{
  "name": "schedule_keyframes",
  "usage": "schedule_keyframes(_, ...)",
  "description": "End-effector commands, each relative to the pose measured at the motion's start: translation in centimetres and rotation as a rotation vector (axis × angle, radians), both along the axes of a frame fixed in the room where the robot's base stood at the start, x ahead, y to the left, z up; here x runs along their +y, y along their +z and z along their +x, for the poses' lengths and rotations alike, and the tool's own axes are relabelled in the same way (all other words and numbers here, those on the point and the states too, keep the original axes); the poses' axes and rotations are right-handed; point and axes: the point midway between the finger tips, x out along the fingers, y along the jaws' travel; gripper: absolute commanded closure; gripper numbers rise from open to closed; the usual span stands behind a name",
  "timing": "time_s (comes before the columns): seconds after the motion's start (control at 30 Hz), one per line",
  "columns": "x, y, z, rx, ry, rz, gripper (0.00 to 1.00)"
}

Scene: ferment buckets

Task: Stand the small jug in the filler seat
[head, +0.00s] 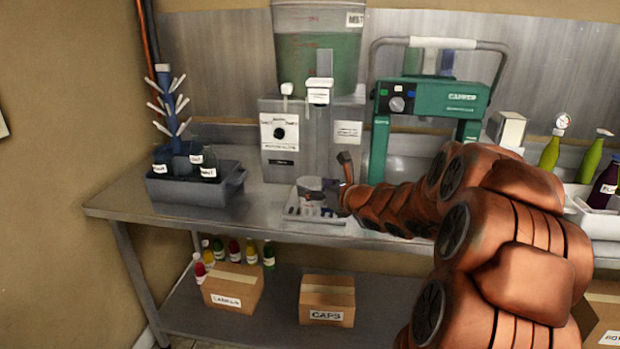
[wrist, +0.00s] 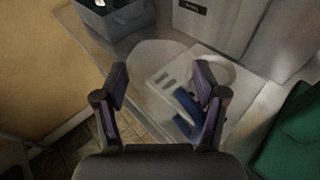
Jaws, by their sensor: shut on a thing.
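The small jug (head: 309,184) is pale and looks translucent. It shows in front of the grey filler machine (head: 283,152), over a white slotted tray (head: 297,214) that looks like the filler seat. My gripper (head: 333,189) comes in from the right and is shut on the jug. In the wrist view the jug (wrist: 150,58) shows as a faint pale shape between the spread fingers (wrist: 160,82), with the slotted tray (wrist: 212,62) behind it. A blue part (wrist: 186,104) near the right finger may be its handle. I cannot tell whether the jug touches the tray.
A green capper (head: 432,100) stands to the right of the filler. Green bottles (head: 549,153) stand far right. Bare bench (head: 262,215) lies left of the tray.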

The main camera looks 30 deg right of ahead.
Motion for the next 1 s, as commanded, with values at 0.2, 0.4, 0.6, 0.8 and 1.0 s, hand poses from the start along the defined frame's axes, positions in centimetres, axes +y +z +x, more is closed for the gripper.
schedule_keyframes(0.2,-1.1,0.2,0.5,0.005,-0.016,0.003,0.79)
schedule_keyframes(0.4,-2.2,0.1,1.9,0.005,-0.013,0.003,0.79)
schedule_keyframes(0.6,-3.4,-0.1,3.3,0.007,-0.013,0.003,0.79)
schedule_keyframes(0.8,-4.4,0.0,4.4,0.005,-0.013,0.001,0.79)
schedule_keyframes(1.0,-5.1,-0.3,5.6,0.003,-0.008,0.005,0.79)
